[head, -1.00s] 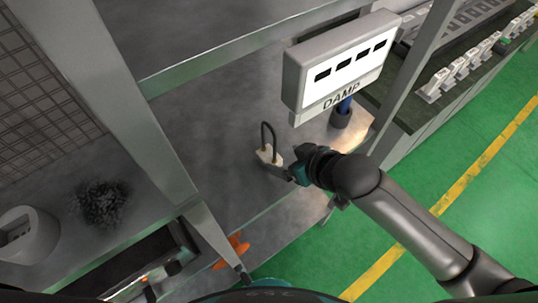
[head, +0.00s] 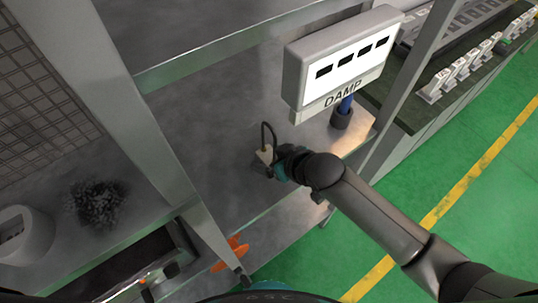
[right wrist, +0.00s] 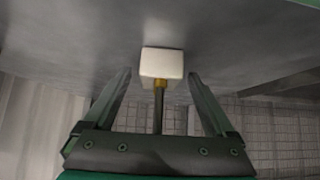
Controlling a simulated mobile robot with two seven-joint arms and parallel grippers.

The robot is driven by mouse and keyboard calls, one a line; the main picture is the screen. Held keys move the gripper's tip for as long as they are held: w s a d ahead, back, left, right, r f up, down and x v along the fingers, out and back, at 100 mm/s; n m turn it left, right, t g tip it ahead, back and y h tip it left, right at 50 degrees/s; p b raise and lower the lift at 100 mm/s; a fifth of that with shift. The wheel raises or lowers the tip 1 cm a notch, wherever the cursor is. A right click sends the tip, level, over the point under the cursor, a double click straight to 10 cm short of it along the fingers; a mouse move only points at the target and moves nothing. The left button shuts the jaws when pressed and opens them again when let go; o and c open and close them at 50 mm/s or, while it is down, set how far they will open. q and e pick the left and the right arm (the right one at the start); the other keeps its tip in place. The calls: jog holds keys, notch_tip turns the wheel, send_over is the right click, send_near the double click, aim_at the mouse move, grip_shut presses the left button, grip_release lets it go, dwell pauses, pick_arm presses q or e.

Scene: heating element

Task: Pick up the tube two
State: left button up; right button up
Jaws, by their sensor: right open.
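The tube (head: 268,135) is a thin dark bent loop that rises from a small off-white block (head: 264,155) on the grey bench, in the middle of the head view. In the right wrist view the off-white block (right wrist: 162,63) shows with a brass collar and one dark leg of the tube (right wrist: 158,108) below it. My right gripper (right wrist: 160,80) is open, with one finger on each side of the tube and block and visible gaps to both. In the head view my right gripper (head: 275,164) is at the block, its fingers mostly hidden. My left gripper is not in view.
A white panel marked DAMP (head: 338,65) stands behind and right of the tube, with a dark cup holding something blue (head: 342,115) below it. Metal frame posts (head: 150,120) stand at left. Dark granules (head: 98,202) and an orange object (head: 230,252) lie further left and in front.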

grip_shut()
dwell(0.7)
